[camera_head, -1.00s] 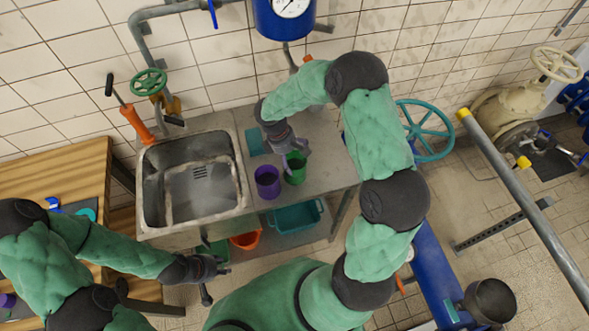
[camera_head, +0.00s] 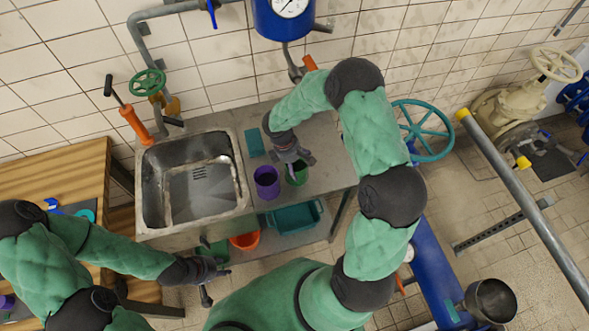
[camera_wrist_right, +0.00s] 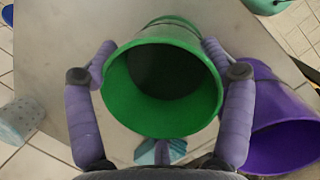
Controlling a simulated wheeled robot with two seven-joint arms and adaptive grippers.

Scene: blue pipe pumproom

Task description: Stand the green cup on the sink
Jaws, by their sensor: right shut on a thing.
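The green cup (camera_head: 299,178) is at the right part of the grey metal sink counter (camera_head: 331,166), right of the basin. My right gripper (camera_head: 295,169) covers part of it in the head view. In the right wrist view the green cup (camera_wrist_right: 122,88) sits between the two purple fingers of my right gripper (camera_wrist_right: 160,58), which is shut on it. I cannot tell if its base touches the counter. The sink basin (camera_head: 160,163) is empty. My left gripper (camera_head: 217,283) is in front of the sink, with its fingers apart and nothing between them.
A purple cup (camera_head: 266,181) stands close beside the green cup, also in the right wrist view (camera_wrist_right: 285,140). A teal block (camera_head: 254,142) lies behind it. A teal bin (camera_head: 293,218) and an orange bucket (camera_head: 244,242) are below the counter. A wooden table (camera_head: 75,165) is at left.

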